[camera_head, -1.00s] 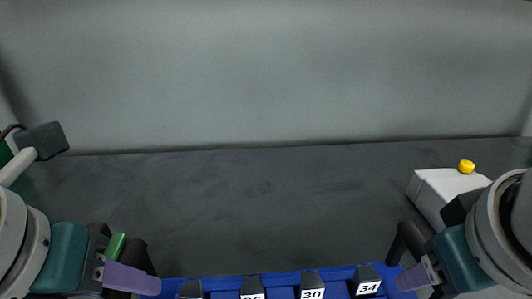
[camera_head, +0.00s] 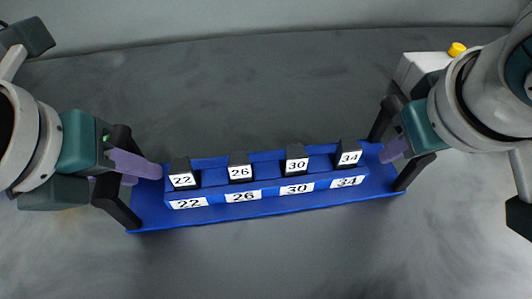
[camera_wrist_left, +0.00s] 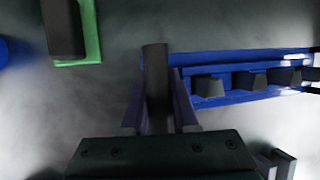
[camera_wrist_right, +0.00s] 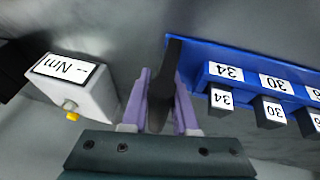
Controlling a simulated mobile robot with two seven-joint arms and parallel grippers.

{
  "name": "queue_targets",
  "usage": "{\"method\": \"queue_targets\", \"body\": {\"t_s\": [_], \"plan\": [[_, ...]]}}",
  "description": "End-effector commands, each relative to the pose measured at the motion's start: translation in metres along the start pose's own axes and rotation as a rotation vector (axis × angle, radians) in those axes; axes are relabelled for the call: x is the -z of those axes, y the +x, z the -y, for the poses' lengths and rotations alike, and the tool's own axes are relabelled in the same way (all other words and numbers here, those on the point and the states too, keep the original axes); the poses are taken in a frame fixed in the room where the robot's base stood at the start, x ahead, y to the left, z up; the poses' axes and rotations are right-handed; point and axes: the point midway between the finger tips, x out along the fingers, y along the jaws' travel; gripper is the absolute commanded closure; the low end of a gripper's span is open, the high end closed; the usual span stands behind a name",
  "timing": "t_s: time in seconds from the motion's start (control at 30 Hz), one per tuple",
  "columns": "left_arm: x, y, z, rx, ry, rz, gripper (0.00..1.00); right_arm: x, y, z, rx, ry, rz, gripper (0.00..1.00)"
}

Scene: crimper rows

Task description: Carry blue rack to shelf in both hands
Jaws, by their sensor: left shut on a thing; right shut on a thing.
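The blue rack (camera_head: 265,206) spans between my two grippers in the head view, long side across the picture. It holds black blocks in a row, labelled 22 (camera_head: 182,178), 26 (camera_head: 239,170), 30 (camera_head: 296,162) and 34 (camera_head: 347,156), with matching labels on its front. My left gripper (camera_head: 135,168) is shut on the black handle at the rack's left end; the handle shows between its fingers in the left wrist view (camera_wrist_left: 155,75). My right gripper (camera_head: 398,147) is shut on the right-end handle (camera_wrist_right: 171,75). I cannot tell whether the rack is lifted. No shelf is identifiable.
A white box with a yellow knob (camera_head: 456,49) stands behind my right gripper; its "Nm" display (camera_wrist_right: 64,69) shows in the right wrist view. A green piece with a dark block (camera_wrist_left: 89,30) lies left in the left wrist view. The dark surface behind the rack is clear.

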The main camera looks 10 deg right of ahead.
Motion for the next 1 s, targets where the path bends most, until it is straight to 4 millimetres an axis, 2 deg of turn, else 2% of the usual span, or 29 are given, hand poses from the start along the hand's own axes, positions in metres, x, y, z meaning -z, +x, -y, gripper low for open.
{"method": "queue_targets", "body": {"t_s": [0.03,0.17,1.0], "plan": [[-0.0001,-0.0003,0.0001,0.0,0.0,0.0,1.0,0.0001,-0.0001,-0.0002,-0.001,0.0,0.0,0.85],[-0.0002,-0.0004,0.0001,0.0,0.0,0.0,1.0,0.0001,-0.0002,-0.0003,-0.001,0.0,0.0,1.0],[-0.0006,-0.0008,0.0002,0.0,0.0,0.001,1.0,0.0003,-0.0004,-0.0009,-0.002,0.001,0.0,1.0]]}}
